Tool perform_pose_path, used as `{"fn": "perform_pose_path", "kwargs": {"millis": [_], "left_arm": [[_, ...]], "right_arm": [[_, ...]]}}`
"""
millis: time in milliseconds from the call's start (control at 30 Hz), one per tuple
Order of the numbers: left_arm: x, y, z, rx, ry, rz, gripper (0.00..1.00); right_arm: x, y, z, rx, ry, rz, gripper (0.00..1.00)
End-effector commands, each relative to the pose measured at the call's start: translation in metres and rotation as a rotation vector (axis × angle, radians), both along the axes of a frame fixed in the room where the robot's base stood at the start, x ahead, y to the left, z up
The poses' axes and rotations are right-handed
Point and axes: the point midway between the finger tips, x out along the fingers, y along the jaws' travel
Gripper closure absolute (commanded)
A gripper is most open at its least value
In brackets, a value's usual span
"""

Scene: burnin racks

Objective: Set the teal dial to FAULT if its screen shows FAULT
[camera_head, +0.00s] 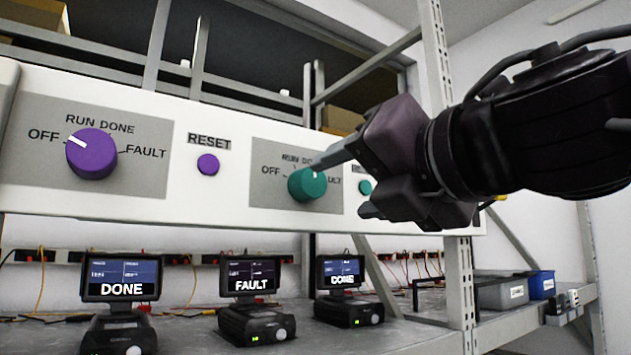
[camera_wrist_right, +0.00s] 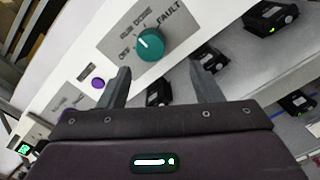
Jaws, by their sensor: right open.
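The teal dial (camera_head: 307,184) sits on a grey plate on the white panel, labelled OFF, RUN, DONE and FAULT. It also shows in the wrist view (camera_wrist_right: 151,48), where its white mark points between OFF and DONE, roughly towards RUN. My right gripper (camera_head: 340,190) is open and empty in front of the panel. Its upper finger covers part of the FAULT label in the head view. In the wrist view the dial lies just beyond the gap between the fingertips, seemingly untouched. The middle screen (camera_head: 250,274), below and left of the dial, reads FAULT. My left gripper is out of view.
A purple dial (camera_head: 91,153) points to OFF, with a purple RESET button (camera_head: 208,164) beside it. A teal button (camera_head: 365,187) is partly behind my gripper. The left screen (camera_head: 120,279) and right screen (camera_head: 340,271) read DONE. A rack post (camera_head: 458,285) stands at right.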

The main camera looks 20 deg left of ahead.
Motion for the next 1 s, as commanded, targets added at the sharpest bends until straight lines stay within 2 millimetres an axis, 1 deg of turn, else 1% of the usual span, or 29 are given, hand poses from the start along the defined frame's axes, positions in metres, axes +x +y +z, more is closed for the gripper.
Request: {"fn": "perform_pose_path", "kwargs": {"millis": [33, 100, 167, 267, 500, 700, 800, 1000], "left_arm": [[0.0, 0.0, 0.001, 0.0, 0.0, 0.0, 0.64], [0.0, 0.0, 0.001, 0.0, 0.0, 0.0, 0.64], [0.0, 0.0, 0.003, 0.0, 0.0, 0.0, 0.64], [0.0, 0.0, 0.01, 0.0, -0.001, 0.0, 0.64], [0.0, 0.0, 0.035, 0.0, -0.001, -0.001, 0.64], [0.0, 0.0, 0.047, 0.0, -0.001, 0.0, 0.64], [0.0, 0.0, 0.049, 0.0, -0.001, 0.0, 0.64], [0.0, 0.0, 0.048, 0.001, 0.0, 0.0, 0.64]], "right_arm": [[-0.008, -0.001, 0.007, -0.022, -0.027, -0.008, 0.41], [-0.015, -0.002, 0.011, -0.043, -0.044, -0.012, 0.41], [-0.015, -0.001, 0.013, -0.05, -0.049, -0.014, 0.41], [-0.01, 0.006, 0.016, -0.053, -0.05, -0.014, 0.41], [0.015, 0.036, 0.017, -0.052, -0.048, -0.011, 0.41], [0.03, 0.053, 0.015, -0.051, -0.049, -0.012, 0.41], [0.033, 0.056, 0.014, -0.05, -0.051, -0.012, 0.41], [0.033, 0.057, 0.013, -0.049, -0.052, -0.013, 0.41]]}}
